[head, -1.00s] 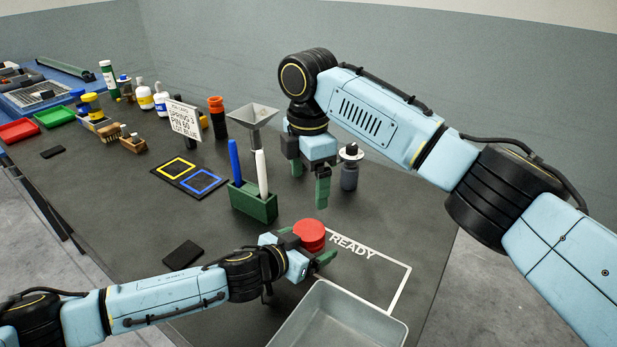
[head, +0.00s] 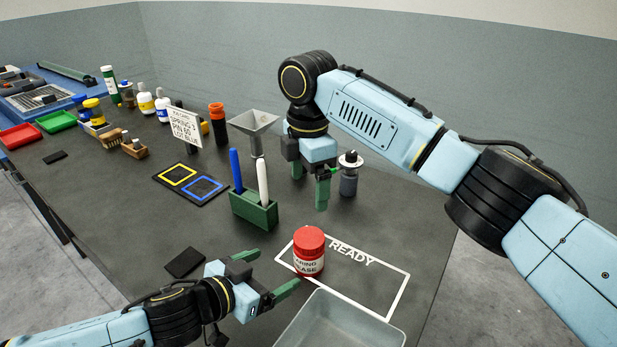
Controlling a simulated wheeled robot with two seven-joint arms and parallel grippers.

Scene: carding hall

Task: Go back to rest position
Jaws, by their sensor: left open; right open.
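My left gripper (head: 267,276) is open and empty, low over the table at the lower middle. A red-lidded jar (head: 309,252) with a white label stands upright just right of its fingertips, apart from them. The jar is at the left end of the white-outlined READY area (head: 377,266). My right gripper (head: 309,184) is open and empty, pointing down above the table behind the jar. A dark bottle with a white collar (head: 349,181) stands just right of it.
A grey bin (head: 338,322) sits at the front. A green holder with blue and white pens (head: 254,210) and a grey funnel (head: 254,124) stand left of the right gripper. A sign (head: 186,129), marked mat (head: 190,183), bottles and trays lie further left. The table between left gripper and mat is mostly clear.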

